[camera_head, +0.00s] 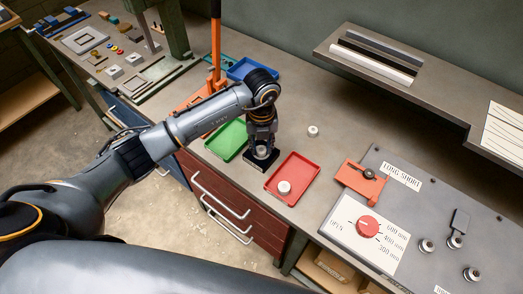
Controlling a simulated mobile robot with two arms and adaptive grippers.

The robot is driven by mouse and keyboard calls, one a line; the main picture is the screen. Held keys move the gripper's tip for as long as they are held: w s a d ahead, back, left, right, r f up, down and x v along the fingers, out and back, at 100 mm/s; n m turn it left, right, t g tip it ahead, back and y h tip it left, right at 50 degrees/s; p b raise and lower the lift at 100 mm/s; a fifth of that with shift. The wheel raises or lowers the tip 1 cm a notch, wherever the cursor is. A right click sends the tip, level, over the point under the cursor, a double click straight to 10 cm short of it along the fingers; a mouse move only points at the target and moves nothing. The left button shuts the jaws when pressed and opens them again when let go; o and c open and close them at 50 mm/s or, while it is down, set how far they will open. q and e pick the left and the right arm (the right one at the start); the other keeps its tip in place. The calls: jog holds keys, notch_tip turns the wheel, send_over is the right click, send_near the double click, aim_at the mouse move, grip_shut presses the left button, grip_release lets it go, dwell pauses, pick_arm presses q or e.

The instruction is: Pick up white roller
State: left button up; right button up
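A small white roller (262,152) stands at a black square block (262,162) on the bench. My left gripper (262,146) points down right over this roller, with its fingertips at it. Whether the fingers touch or grip the roller is too small to tell. A second white roller (284,187) stands in the red tray (298,170) to the right. A third small pale roller (313,131) stands on the bare bench behind the tray. My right gripper is not in view.
A green tray (226,140) lies left of my gripper, and a blue tray (250,70) lies behind. An orange post (216,40) stands behind my arm. A control panel with a red knob (368,226) is at right. A raised shelf (440,95) is at back right.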

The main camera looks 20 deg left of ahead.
pick_arm(q)
jog(key=c, duration=0.3)
